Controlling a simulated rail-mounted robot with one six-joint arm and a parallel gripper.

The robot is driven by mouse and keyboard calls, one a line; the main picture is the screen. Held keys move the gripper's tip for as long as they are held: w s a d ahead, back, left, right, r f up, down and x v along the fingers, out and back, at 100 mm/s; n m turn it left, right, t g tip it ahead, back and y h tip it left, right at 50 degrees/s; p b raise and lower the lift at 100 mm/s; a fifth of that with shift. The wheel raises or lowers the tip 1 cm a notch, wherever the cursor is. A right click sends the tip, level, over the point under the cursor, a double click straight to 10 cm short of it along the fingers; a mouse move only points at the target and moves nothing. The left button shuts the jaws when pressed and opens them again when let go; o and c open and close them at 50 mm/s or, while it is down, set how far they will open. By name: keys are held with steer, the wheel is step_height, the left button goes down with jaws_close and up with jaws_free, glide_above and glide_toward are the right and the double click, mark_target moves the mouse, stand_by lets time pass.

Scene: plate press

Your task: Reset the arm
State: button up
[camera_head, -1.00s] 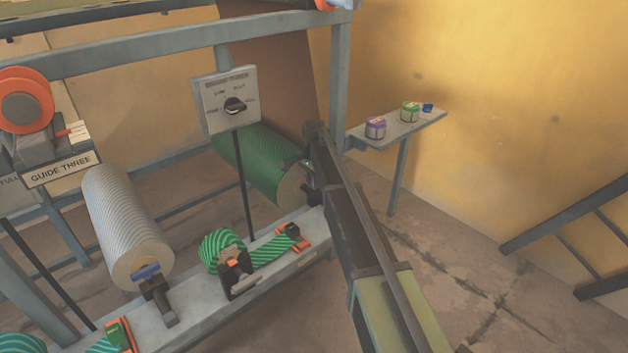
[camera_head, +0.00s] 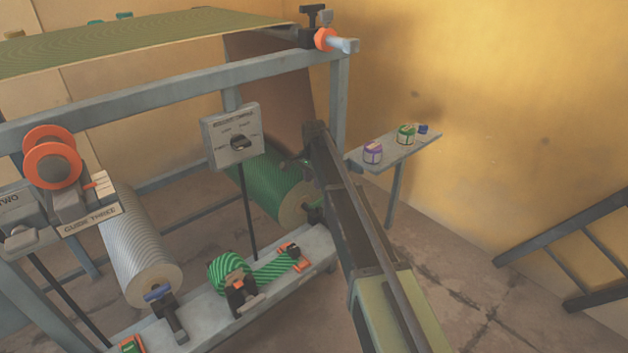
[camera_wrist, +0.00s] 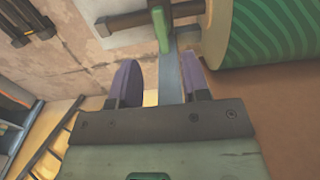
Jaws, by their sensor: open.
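My arm reaches up from the lower right of the head view, and its far end is by the end of the green striped roll (camera_head: 275,180). In the wrist view my gripper (camera_wrist: 158,85) has its two purple fingers apart, with nothing between them that I can see held. The green roll also shows in the wrist view (camera_wrist: 265,30) at the upper right, beyond the fingers. A green bar (camera_wrist: 161,28) and a grey rail (camera_wrist: 173,70) lie ahead of the fingers. In the head view the fingers are hidden or too small to make out.
A grey press frame (camera_head: 180,83) fills the left, with a dial panel (camera_head: 233,137), a white striped roll (camera_head: 140,250) and an orange guide wheel (camera_head: 52,160). A wall shelf (camera_head: 395,150) holds small jars. A dark rail (camera_head: 570,225) stands at the right. Floor between is clear.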

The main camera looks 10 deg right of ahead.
steer(key=s+r+n, duration=0.2)
steer(key=s+n, duration=1)
steer(key=s, duration=2.6)
step_height(320, 180, up, 35)
steer(key=p, duration=3.5)
steer(key=shift+w+d+p, duration=0.3)
steer(key=shift+w+d, duration=0.1)
